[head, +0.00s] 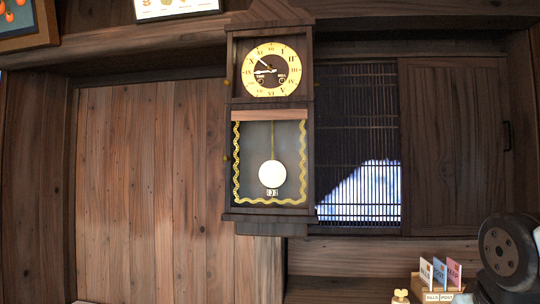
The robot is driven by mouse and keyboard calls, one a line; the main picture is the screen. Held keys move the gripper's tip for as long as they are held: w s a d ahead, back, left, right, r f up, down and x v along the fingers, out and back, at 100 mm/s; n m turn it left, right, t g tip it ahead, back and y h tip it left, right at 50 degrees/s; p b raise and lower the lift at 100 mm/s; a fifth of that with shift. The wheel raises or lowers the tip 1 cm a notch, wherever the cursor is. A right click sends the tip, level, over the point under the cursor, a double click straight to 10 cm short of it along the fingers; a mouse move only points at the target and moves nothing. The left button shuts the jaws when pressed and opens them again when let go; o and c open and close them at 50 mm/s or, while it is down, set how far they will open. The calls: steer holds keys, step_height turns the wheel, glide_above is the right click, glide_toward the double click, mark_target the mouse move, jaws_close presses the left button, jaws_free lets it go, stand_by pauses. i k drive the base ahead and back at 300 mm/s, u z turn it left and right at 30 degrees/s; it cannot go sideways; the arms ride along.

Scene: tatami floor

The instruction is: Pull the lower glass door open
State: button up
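A dark wooden wall clock (271,18) hangs in the middle of the head view. Its round cream dial (271,69) is in the upper part. The lower glass door (253,150) is below the dial, edged with wavy gold trim on its sides and bottom. It looks flush with the case and shut. A pale round pendulum (272,174) shows behind the glass. Small brass fittings show on the case's left edge, one beside the lower door (225,157); I cannot tell whether they are hinges or knobs. My gripper is not in view.
A dark slatted screen (358,130) is right of the clock, with plain wood panelling (150,180) on the left. A letter rack (438,282) stands at lower right. The clock's front looks unobstructed.

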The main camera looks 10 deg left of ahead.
mark_target(295, 110)
steer(key=u, duration=0.3)
steer(key=i, duration=0.35)
steer(key=u, duration=0.9)
